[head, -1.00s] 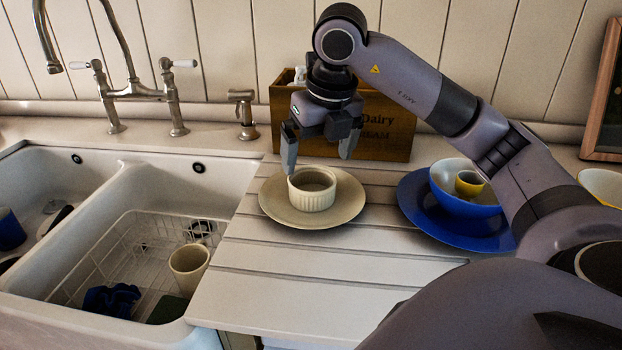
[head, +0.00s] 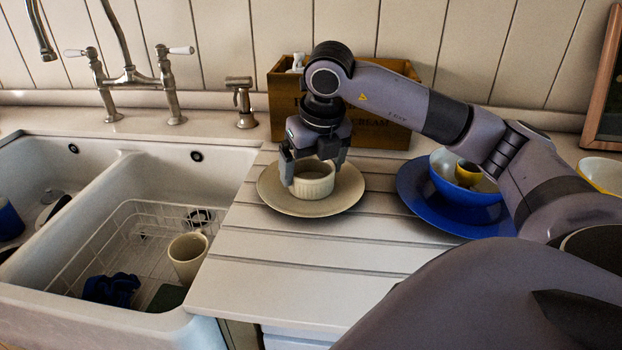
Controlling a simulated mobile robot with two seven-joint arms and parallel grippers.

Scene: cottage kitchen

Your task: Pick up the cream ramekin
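The cream ramekin (head: 314,181) stands upright on a cream plate (head: 274,198) on the grooved drainboard. My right gripper (head: 314,174) is down at the ramekin. One finger is at its left side and the other is behind its right side. The fingers are spread about as wide as the ramekin. Whether they press on its wall cannot be told. My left gripper is not in view.
A wooden crate (head: 279,102) stands behind the plate. To the right a blue plate (head: 412,206) holds a blue bowl (head: 462,194) with a yellow cup (head: 468,173) in it. The double sink (head: 218,166) at left holds a wire rack and a cream cup (head: 187,258). The front drainboard is clear.

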